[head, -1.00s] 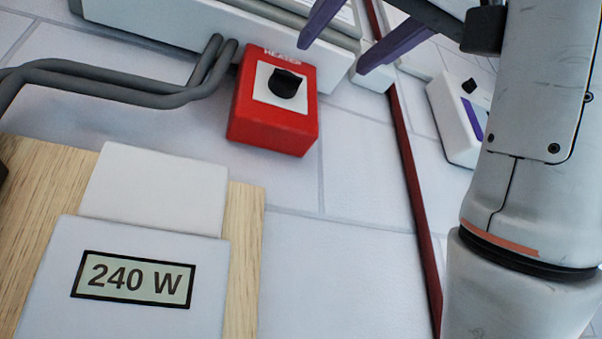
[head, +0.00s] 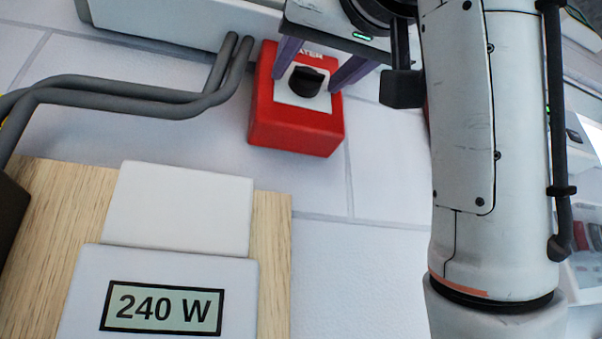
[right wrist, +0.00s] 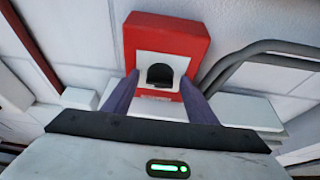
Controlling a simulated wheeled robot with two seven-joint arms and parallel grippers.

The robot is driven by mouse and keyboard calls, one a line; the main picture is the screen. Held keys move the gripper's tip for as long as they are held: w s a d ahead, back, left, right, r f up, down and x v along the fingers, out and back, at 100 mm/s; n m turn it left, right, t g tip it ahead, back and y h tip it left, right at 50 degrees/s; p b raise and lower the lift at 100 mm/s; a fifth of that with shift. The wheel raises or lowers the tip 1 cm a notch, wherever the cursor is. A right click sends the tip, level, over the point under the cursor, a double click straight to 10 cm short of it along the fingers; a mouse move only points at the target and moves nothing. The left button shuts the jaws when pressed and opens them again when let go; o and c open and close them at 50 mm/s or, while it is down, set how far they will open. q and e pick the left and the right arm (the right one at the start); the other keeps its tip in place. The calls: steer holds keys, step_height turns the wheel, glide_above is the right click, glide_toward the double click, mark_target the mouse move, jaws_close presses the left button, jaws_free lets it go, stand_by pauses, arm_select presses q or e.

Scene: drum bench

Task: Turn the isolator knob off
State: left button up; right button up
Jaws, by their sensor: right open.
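The isolator is a red box (head: 290,130) on the white tiled wall, with a white plate and a black knob (head: 306,82). The label above the knob is partly covered by my gripper. My right gripper (head: 306,82) is open, its two purple fingers on either side of the knob in the head view. In the right wrist view the red box (right wrist: 150,38) is straight ahead, and the black knob (right wrist: 160,75) shows between the spread fingers (right wrist: 159,88). I cannot tell whether the fingers touch the knob. My left gripper is not in view.
A white meter reading 240 W (head: 164,308) stands on a wooden board (head: 272,240) at the lower left. Grey conduits (head: 130,97) run into the wall trunking left of the red box. The tiled wall below the box is clear.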

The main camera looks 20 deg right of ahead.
steer(key=c, duration=1)
steer(key=shift+c, duration=0.2)
